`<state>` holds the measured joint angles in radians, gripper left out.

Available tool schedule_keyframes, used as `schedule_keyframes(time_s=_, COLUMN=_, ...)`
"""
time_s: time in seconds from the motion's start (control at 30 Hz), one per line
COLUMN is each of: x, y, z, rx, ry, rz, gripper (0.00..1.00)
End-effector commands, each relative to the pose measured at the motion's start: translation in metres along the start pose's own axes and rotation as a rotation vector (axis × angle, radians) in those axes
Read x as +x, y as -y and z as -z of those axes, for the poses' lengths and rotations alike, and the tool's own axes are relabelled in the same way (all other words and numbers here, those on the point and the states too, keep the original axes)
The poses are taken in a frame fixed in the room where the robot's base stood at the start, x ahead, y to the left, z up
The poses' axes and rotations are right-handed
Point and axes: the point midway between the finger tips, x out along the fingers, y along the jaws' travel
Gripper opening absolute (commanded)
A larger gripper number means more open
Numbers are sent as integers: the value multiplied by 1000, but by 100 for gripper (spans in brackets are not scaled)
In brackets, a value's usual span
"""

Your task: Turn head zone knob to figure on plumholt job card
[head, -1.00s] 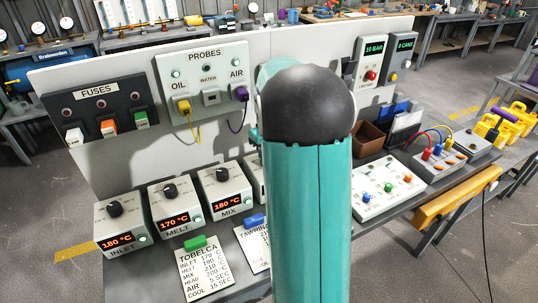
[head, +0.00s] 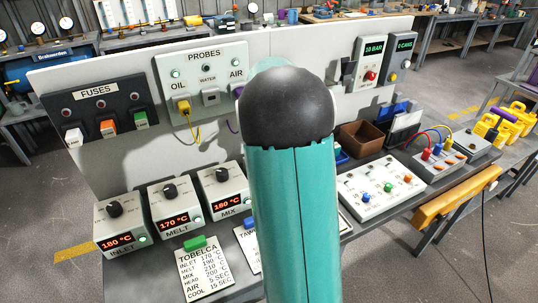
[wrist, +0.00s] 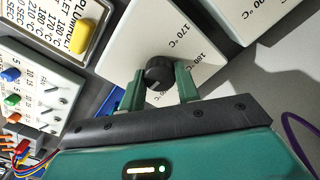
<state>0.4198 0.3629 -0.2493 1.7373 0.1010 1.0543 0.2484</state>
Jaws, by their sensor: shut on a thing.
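My gripper (wrist: 160,79) has one green finger on each side of a black round knob (wrist: 158,69) in the wrist view and is shut on it. The knob sits on a white panel (wrist: 135,37) with 170 °C and 180 °C printed around it; its name is not visible. The Plumholt card (wrist: 67,23), with a yellow clip, is partly in view at the upper left, upside down and cut off. In the head view my arm hides the gripper, this knob and that card.
Inlet (head: 123,228), melt (head: 175,206) and mix (head: 226,188) boxes show 180, 170 and 180 °C. The Tobelca card (head: 204,268) lies in front. A switch panel (head: 383,190) and a brown bin (head: 361,138) are right of my arm. A purple cable (wrist: 297,130) hangs nearby.

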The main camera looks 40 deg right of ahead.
Motion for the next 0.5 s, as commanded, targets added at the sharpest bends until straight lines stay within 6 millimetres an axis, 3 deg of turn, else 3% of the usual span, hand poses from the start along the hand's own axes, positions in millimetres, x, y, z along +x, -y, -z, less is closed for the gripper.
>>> schedule_keyframes(time_s=0.5, x=0, y=0, z=1, rx=114, ry=-3, rz=2, gripper=9)
